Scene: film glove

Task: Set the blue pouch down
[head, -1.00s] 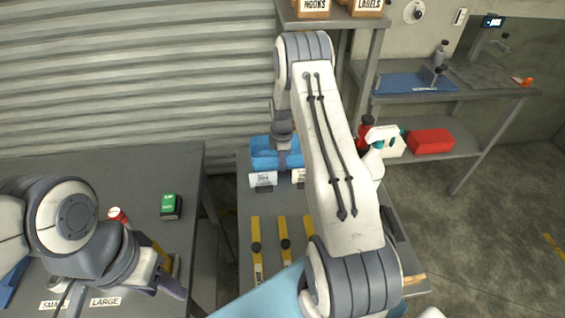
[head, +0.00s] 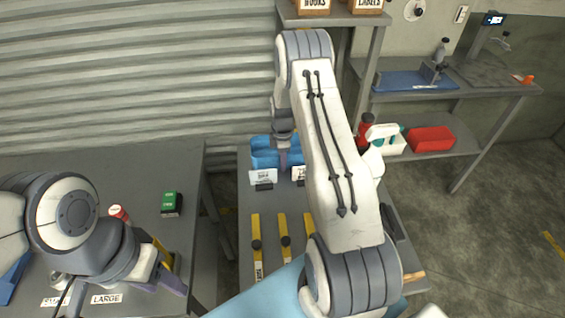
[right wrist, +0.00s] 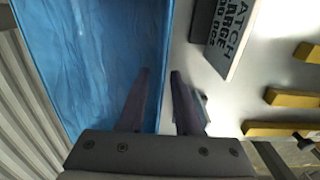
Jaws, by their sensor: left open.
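The blue thing, taken as the blue pouch (head: 262,156), is at the back of the middle table in the head view, partly behind my right arm. In the right wrist view its creased, shiny blue surface (right wrist: 85,55) fills the left side. My right gripper (right wrist: 160,88) points down at its edge, one finger over the blue and the other beside it. The fingers are apart, with pale surface showing between them. My left gripper (head: 165,275) is open and empty over the left table's front right.
Small label signs (head: 262,177) stand before the blue thing; one (right wrist: 232,35) is beside my right fingers. Yellow strips (head: 256,245) lie nearer. A green box (head: 171,204) and a red-capped item (head: 118,214) are on the left table. A red bin (head: 432,139) is on the right shelf.

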